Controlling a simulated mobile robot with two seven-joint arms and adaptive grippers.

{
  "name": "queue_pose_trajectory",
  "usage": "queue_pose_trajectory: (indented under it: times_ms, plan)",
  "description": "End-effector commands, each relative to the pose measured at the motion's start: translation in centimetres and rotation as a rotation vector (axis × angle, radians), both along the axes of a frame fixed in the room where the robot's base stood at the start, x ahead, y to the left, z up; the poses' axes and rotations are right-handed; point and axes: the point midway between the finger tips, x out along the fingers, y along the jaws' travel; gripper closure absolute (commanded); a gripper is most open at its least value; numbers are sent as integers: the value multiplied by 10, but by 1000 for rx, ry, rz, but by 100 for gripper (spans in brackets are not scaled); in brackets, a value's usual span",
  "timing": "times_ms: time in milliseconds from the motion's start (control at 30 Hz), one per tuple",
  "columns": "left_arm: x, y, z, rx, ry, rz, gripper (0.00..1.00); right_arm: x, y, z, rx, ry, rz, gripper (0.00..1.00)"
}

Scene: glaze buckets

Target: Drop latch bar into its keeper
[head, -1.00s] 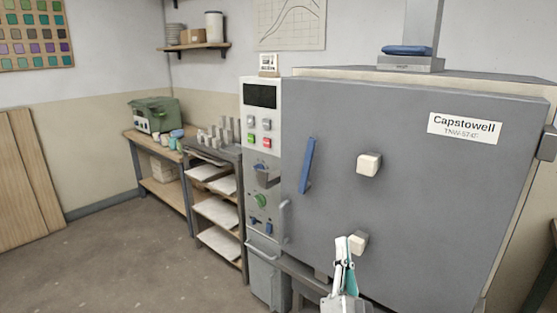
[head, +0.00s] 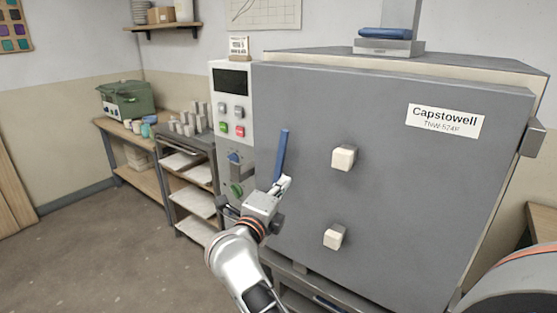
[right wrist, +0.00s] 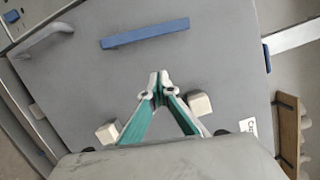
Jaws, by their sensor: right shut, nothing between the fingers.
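The latch bar is a blue bar (head: 281,155) on the grey kiln door (head: 400,200), near the door's left edge. It stands nearly upright with a slight tilt. It also shows in the right wrist view (right wrist: 145,34), lying across the upper picture. My right gripper (head: 283,183) is shut and empty, in front of the door by the bar's lower end. In the right wrist view its fingertips (right wrist: 158,82) meet below the bar in the picture; I cannot tell whether they touch it. I cannot make out the keeper. My left gripper is not in view.
Two cream plugs, upper (head: 343,157) and lower (head: 334,236), stick out of the door. A control panel (head: 232,110) stands left of it. A grey curved handle (right wrist: 45,38) shows in the wrist view. A shelf rack (head: 190,180) and open floor are at left.

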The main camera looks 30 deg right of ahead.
Motion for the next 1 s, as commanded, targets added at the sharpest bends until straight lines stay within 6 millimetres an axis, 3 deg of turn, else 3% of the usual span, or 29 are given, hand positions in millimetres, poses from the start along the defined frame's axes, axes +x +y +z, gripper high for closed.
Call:
queue_pose_trajectory:
  times_ms: [367,833,1000]
  plan:
    - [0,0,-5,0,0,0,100,7,-12,0,-5,-3,-3,100]
    - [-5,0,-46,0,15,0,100,60,-84,1,-6,-1,-4,100]
    - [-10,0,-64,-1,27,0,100,81,-72,4,-3,0,0,100]
